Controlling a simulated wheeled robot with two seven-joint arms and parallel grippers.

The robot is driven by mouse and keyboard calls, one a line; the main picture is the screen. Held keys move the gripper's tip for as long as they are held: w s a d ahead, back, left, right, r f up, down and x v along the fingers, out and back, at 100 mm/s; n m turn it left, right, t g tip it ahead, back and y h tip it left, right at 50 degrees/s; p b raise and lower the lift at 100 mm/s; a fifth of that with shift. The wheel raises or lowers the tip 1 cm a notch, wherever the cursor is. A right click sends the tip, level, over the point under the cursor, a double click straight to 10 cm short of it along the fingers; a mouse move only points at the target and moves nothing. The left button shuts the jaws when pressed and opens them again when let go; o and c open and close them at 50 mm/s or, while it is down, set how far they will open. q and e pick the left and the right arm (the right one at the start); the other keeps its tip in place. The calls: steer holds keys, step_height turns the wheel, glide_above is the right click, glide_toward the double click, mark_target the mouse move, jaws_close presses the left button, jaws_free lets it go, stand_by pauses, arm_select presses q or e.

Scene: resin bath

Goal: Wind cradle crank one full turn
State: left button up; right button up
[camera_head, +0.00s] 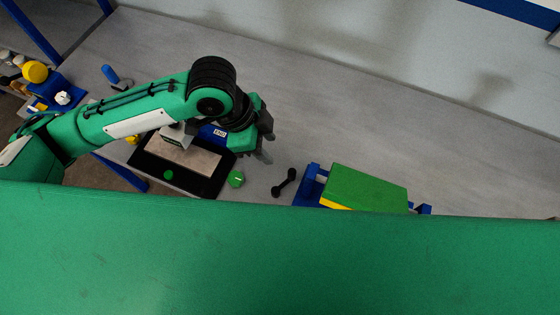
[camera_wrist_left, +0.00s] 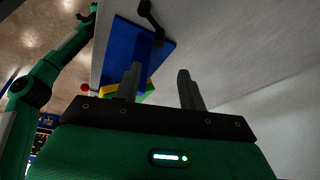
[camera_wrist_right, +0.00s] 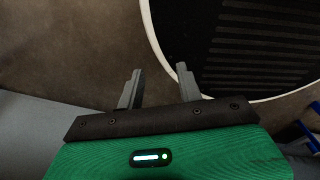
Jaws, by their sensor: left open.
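The cradle shows in the head view as a blue frame (camera_head: 308,186) holding a green block (camera_head: 368,186) with a yellow lower edge. A black crank (camera_head: 285,182) with two knobbed ends is at its left side. In the left wrist view the crank (camera_wrist_left: 152,22) stands by a blue plate (camera_wrist_left: 132,48), beyond the fingertips. My left gripper (camera_head: 267,146) is open and empty, above the bench, up and left of the crank in the head view. Its fingers (camera_wrist_left: 159,70) are apart. My right gripper (camera_wrist_right: 160,70) shows only in its wrist view, open and empty.
A black tray (camera_head: 205,187) with a light plate lies under my left arm, near a green hexagonal piece (camera_head: 236,179). A blue-handled item (camera_head: 110,75) is at the upper left. The bench (camera_head: 400,135) is clear behind the cradle. My green body part hides the foreground.

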arm_select(q)
steer(key=p, duration=0.1)
glide_toward(291, 171)
steer(key=f, duration=0.1)
steer(key=p+x, duration=0.1)
steer(key=x, duration=0.6)
steer(key=shift+d+f, duration=0.2)
steer(key=shift+d, duration=0.1)
steer(key=shift+d+f, duration=0.15)
steer(key=shift+f, duration=0.35)
arm_select(e)
steer(key=shift+d+r, duration=0.15)
steer(key=shift+r, duration=0.45)
steer(key=shift+d+r, duration=0.15)
steer(key=shift+r, duration=0.4)
steer(key=shift+d, duration=0.1)
arm_select(q)
jaws_close()
steer(key=shift+r+p, duration=0.1)
steer(key=shift+p, duration=0.25)
arm_select(e)
steer(key=shift+d+r, duration=0.15)
steer(key=shift+d, duration=0.3)
